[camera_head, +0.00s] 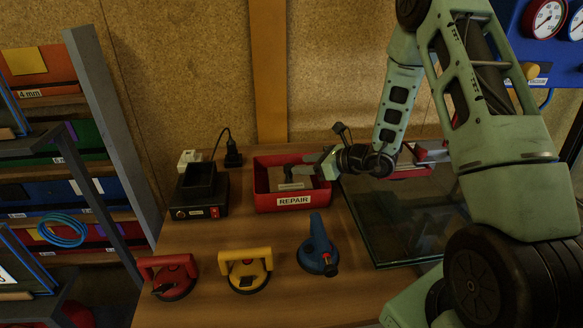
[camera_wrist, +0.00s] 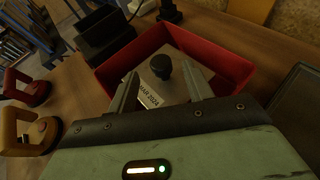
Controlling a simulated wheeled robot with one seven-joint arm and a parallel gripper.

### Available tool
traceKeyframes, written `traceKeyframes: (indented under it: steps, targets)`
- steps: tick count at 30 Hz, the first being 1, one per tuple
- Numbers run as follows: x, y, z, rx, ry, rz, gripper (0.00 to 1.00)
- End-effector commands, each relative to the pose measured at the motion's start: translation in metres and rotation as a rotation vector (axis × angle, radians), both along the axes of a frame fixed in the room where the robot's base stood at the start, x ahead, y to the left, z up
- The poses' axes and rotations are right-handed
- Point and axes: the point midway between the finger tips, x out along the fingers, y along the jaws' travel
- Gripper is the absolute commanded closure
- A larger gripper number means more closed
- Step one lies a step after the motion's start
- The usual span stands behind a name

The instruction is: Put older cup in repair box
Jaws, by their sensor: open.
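The red repair box (camera_head: 293,201), labelled REPAIR, stands at the back of the table; its red wall also shows in the wrist view (camera_wrist: 225,65). Inside lies a pale grey piece (camera_wrist: 150,88) with a label reading "MAR 2024" and a black round knob (camera_wrist: 161,66); whether it is a cup is unclear. My gripper (camera_head: 322,168) is at the box's right side. In the wrist view its open fingers (camera_wrist: 162,90) frame the labelled piece, with no clear contact. Red (camera_head: 174,277), yellow (camera_head: 245,270) and blue (camera_head: 318,252) handled suction cups stand along the front; no dates on them are legible.
A dark glass pane (camera_head: 400,215) lies right of the box, with a red-and-grey handled item (camera_head: 430,155) at its far side. A black device (camera_head: 200,197) with a cable stands left of the box. Shelves (camera_head: 50,150) stand at the left. Bare tabletop separates the box from the front cups.

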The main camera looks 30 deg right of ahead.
Motion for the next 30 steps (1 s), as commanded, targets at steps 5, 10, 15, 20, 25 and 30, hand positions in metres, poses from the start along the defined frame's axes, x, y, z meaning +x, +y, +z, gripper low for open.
traceKeyframes:
  steps: [5, 10, 15, 20, 25, 30]
  targets:
    - [-0.024, -0.015, 0.011, -0.001, 0.0, -0.002, 0.49]
    - [-0.035, -0.021, 0.017, 0.0, 0.0, 0.0, 0.49]
    - [-0.038, -0.015, 0.021, -0.005, -0.003, 0.026, 0.49]
    - [-0.049, 0.046, 0.038, -0.052, -0.021, 0.249, 0.49]
    - [-0.121, 0.175, 0.072, -0.243, -0.104, 0.86, 0.49]
    - [-0.229, 0.244, 0.086, -0.552, -0.283, 1.535, 0.49]
